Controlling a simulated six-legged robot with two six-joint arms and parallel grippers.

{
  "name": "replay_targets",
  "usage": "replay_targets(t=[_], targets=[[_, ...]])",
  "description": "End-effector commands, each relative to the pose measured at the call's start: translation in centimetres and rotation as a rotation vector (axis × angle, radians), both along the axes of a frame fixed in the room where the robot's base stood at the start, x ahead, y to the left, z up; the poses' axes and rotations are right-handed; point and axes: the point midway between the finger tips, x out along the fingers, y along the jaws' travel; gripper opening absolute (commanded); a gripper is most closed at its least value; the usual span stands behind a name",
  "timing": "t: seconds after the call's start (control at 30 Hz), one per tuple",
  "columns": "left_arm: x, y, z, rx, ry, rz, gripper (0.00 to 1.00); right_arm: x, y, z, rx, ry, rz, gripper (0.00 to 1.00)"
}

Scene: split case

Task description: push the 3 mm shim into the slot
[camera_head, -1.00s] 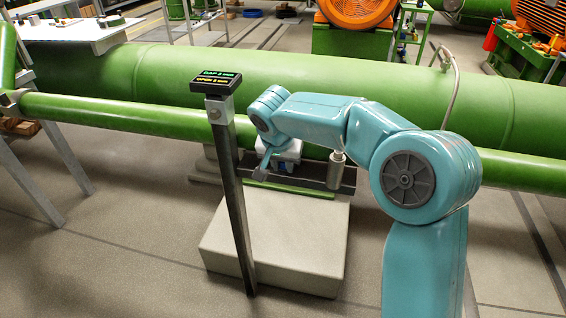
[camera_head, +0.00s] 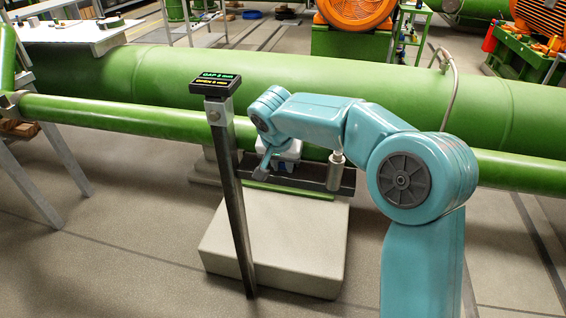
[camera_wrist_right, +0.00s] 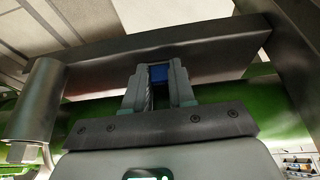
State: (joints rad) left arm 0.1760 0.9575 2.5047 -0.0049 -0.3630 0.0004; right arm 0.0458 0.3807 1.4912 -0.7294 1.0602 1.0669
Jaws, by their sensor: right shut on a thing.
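My right gripper (camera_head: 263,170) is low at the left end of a dark steel fixture (camera_head: 312,184) in the head view. In the right wrist view its two fingers (camera_wrist_right: 159,85) are closed on a small blue piece, the shim (camera_wrist_right: 158,73), of which only a little shows. The fingertips are up against or very near a dark steel bar (camera_wrist_right: 215,48). The slot itself cannot be made out, so I cannot tell how deep the shim sits. My left gripper is out of view.
A post with a display (camera_head: 215,83) stands just left of my right gripper; its digits are blurred. A pale block (camera_head: 275,250) lies under the fixture. A metal cylinder (camera_head: 335,171) stands at its right. A large green pipe (camera_head: 330,100) runs behind.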

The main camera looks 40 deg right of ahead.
Motion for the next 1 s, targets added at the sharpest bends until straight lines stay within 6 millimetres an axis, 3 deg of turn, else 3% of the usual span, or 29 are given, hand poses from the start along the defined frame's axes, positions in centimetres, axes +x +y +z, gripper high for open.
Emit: replay_targets(t=[0.47,0.5,0.57,0.6,0.77,0.8,0.87,1.0], targets=[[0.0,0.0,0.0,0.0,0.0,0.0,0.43,0.03,-0.03,0.06,-0.001,-0.002,-0.001,0.0],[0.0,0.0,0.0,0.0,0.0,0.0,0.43,0.03,-0.03,0.05,-0.001,-0.002,-0.001,0.31],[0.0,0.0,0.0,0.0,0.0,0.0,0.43,0.02,-0.03,0.05,-0.001,-0.002,0.0,0.5],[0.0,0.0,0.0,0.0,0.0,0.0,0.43,0.02,-0.03,0.05,0.0,-0.001,0.0,0.54],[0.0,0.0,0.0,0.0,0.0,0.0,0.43,0.01,-0.02,0.03,0.0,-0.001,0.0,0.54],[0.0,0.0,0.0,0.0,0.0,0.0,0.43,0.01,-0.01,0.02,-0.001,-0.001,0.0,0.57],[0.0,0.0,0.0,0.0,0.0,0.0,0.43,0.01,-0.01,0.02,-0.001,-0.001,0.0,0.77],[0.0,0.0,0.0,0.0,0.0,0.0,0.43,0.0,0.0,0.01,0.0,0.0,0.0,0.8]])
